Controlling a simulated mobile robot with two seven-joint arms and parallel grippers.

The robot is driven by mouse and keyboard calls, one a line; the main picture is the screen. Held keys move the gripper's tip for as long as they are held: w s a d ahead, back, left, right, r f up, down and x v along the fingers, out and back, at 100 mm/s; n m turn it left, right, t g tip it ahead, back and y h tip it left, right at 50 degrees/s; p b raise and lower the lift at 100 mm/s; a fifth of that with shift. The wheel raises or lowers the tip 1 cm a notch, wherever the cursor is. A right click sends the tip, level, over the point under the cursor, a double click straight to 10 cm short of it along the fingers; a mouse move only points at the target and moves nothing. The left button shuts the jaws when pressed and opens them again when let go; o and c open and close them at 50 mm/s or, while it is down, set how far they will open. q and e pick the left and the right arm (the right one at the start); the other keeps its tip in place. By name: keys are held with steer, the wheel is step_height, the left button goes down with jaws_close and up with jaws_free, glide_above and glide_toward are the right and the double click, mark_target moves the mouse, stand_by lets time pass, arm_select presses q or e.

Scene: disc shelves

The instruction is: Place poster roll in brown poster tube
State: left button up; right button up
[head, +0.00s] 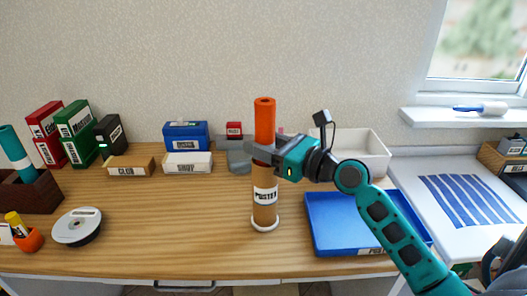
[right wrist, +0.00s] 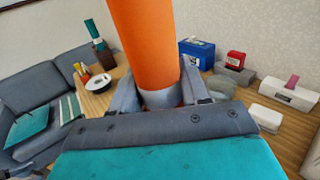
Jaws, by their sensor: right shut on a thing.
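The orange poster roll (head: 265,119) stands upright in the head view, directly above the brown poster tube (head: 265,212). The tube is upright on the desk, with a white label and a pale base ring. My right gripper (head: 262,155) is shut on the lower part of the roll, at the height of the tube's top. The roll fills the middle of the right wrist view (right wrist: 150,45), between the two grey fingers. The gripper hides the place where roll and tube meet, so I cannot tell whether the roll's lower end is inside. My left gripper is not in view.
A blue tray (head: 322,235) lies right of the tube, with a white bin (head: 365,146) behind it. A grey container (head: 239,160) stands behind the tube at left. Labelled boxes (head: 188,162) and a disc spindle (head: 77,227) are further left. Desk between them is clear.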

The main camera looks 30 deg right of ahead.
steer(key=shift+f, duration=0.1)
steer(key=shift+f, duration=0.6)
steer(key=o, duration=1.1)
steer(key=shift+c, duration=0.2)
